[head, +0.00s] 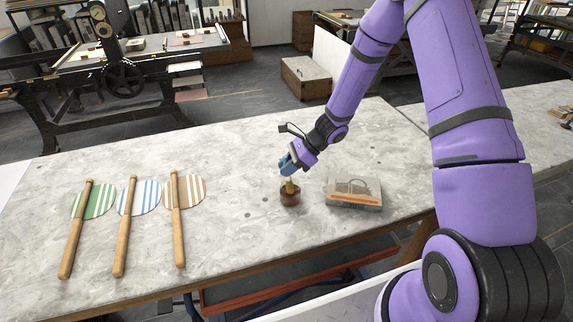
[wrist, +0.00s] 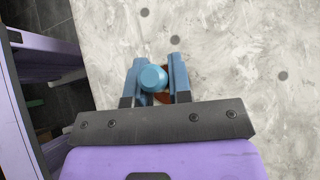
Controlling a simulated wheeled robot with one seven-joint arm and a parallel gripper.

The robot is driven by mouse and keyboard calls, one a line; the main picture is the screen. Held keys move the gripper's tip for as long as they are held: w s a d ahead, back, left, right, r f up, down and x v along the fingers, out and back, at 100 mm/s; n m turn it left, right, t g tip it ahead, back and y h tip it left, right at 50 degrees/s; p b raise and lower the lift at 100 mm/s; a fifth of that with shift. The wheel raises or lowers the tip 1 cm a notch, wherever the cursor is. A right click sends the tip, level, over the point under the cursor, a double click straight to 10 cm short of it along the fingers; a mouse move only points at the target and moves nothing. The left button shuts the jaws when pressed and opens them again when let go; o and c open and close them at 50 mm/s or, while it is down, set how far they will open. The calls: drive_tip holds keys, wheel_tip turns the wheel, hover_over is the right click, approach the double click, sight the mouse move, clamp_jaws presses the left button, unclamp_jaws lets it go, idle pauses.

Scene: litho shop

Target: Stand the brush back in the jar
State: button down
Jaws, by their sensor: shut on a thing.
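In the head view my gripper (head: 287,168) points down over the small brown jar (head: 290,197), which stands on the stone table. The brush (head: 291,186) shows as a tan piece between my fingers and the jar's mouth. In the wrist view my gripper (wrist: 155,80) is shut on the brush, whose round blue end (wrist: 153,78) sits between the two blue fingers. A little of the reddish-brown jar (wrist: 165,98) shows beneath. The brush looks upright, with its lower end at or in the jar's mouth; I cannot tell how deep.
A grey box with an orange band (head: 354,193) sits just right of the jar. Several wooden-handled striped paddles (head: 125,225) lie at the left of the stone table (head: 235,235). The table between them and the jar is clear.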

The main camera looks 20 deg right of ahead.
drive_tip(key=c, duration=1)
unclamp_jaws()
drive_tip(key=shift+o, duration=0.2)
drive_tip(key=v, duration=1)
drive_tip(key=shift+d+r, duration=0.25)
drive_tip(key=shift+d, duration=0.1)
drive_tip(key=shift+r, duration=0.1)
